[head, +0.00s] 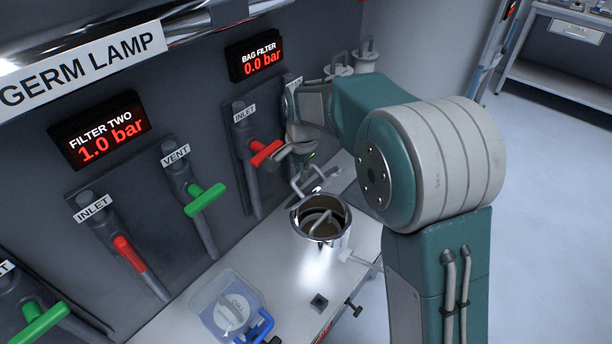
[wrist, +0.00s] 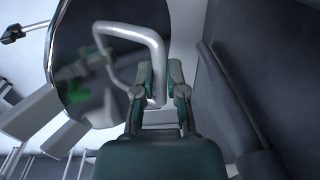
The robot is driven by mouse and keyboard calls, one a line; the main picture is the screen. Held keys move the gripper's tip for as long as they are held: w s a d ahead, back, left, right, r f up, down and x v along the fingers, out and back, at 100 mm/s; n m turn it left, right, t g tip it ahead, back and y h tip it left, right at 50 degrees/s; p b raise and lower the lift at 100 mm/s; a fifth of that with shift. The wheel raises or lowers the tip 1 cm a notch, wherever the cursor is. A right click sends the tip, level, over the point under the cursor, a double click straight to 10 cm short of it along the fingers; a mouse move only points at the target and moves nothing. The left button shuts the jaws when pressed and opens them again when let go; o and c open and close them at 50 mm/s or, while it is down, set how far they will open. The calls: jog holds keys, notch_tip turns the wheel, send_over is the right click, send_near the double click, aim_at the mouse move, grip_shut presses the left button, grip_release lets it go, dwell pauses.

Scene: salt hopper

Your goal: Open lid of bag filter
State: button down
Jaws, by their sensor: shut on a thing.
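The bag filter housing (head: 322,238) is a shiny round steel vessel on the bench in the head view. Its mouth is uncovered, and a curved handle (head: 318,222) shows inside. In the wrist view the lid (wrist: 75,40) is a dark, reflective disc with a pale bent handle (wrist: 130,30). My gripper (wrist: 160,78) is shut on that handle. In the head view my gripper (head: 303,165) is behind the housing, close to the wall panel, and my arm partly hides it. Most of the lid is hard to make out there.
The wall panel carries a red inlet valve (head: 265,153) close to my gripper and a green vent valve (head: 205,199) further left. The bag filter display (head: 256,58) reads 0.0 bar. A clear box (head: 228,305) stands on the bench in front. Open floor lies right.

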dwell(0.6)
jog(key=c, duration=0.7)
grip_release()
jog(key=shift+w, duration=0.1)
jog(key=r, duration=1.1)
jog(key=shift+d+r, duration=0.25)
jog(key=shift+r, duration=0.15)
